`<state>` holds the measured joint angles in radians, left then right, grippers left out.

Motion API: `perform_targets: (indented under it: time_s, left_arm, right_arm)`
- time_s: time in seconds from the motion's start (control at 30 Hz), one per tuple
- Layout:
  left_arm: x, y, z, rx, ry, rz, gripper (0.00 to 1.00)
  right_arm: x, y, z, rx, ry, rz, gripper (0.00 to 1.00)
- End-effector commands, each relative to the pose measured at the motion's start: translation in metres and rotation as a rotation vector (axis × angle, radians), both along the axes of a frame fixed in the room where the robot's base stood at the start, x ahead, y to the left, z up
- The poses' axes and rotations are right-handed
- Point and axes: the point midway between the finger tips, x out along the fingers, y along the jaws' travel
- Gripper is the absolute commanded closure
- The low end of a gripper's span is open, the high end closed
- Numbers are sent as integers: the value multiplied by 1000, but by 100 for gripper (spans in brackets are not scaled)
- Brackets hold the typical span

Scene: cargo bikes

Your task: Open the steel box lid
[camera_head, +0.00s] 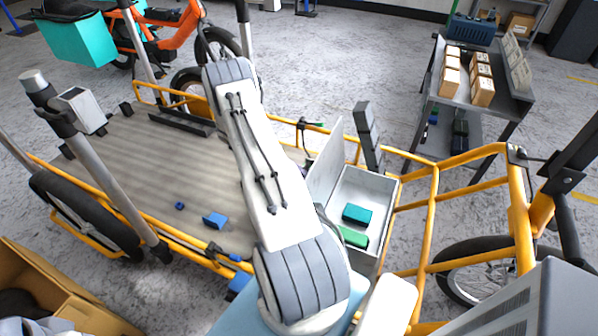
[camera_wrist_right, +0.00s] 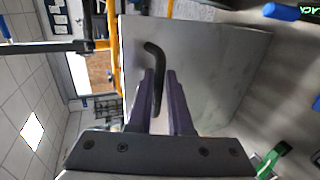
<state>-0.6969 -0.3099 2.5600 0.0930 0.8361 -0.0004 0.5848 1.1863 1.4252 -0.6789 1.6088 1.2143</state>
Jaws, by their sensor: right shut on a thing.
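The steel box (camera_head: 385,205) sits on the yellow bike frame, right of centre in the head view. Its lid (camera_head: 328,160) stands raised and steeply tilted at the left side, so the inside shows. A teal block (camera_head: 357,214) and a green block (camera_head: 352,236) lie in it. In the right wrist view, the flat grey lid (camera_wrist_right: 215,70) fills the middle. My right gripper (camera_wrist_right: 162,75) is shut on its black bent handle (camera_wrist_right: 153,52). In the head view my right arm hides most of that gripper. My left gripper is not in view.
The wooden cargo deck (camera_head: 140,165) left of my arm carries small blue pieces (camera_head: 213,221). A grey cart (camera_head: 500,105) with cartons stands at the back right. A cardboard box (camera_head: 60,290) is at the lower left. Yellow frame tubes (camera_head: 433,215) border the steel box's right side.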

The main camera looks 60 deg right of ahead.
Motion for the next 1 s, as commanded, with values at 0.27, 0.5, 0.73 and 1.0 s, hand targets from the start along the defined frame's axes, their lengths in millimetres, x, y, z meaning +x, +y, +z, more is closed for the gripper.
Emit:
perform_targets:
  time_s: [0.27,0.5,0.73,1.0]
  left_arm:
    - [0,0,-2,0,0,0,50]
    - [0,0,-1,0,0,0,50]
    - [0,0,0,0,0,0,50]
    - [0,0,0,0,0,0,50]
  right_arm:
    - [9,2,-10,2,-35,18,73]
    - [7,0,-8,1,-32,14,55]
    - [6,-1,-6,0,-30,13,55]
    - [8,0,-4,-2,-29,13,55]
